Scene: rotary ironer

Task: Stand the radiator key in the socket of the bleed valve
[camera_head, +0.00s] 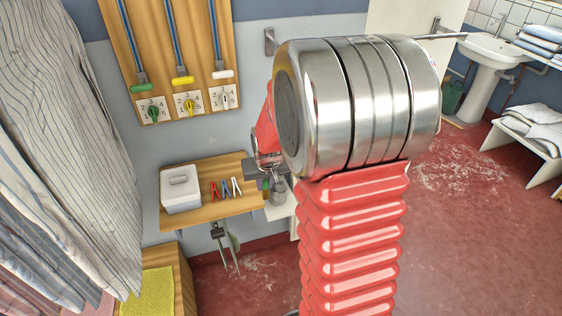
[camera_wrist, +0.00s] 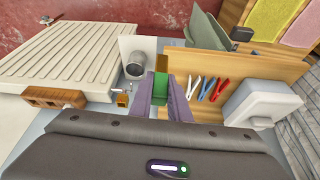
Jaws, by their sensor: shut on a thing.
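My gripper (camera_wrist: 162,88) is shut on a green piece, taken to be the handle of the radiator key (camera_wrist: 161,86). The key's lower end is hidden in both views. A small brass fitting (camera_wrist: 122,99), possibly the bleed valve, sits left of my fingers in the wrist view, near the pale ribbed radiator (camera_wrist: 75,52). The key is apart from it in the picture; its socket is too small to make out. In the head view my gripper (camera_head: 266,180) is partly hidden by my arm, beside the wooden shelf.
The wooden shelf (camera_head: 213,213) holds a white lidded box (camera_head: 181,188) and red, blue and white clothespegs (camera_head: 226,188). A grey metal cylinder (camera_wrist: 140,58) stands just beyond my fingers. A wooden block (camera_wrist: 53,97) lies by the radiator. Striped cloth (camera_head: 75,130) hangs at left.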

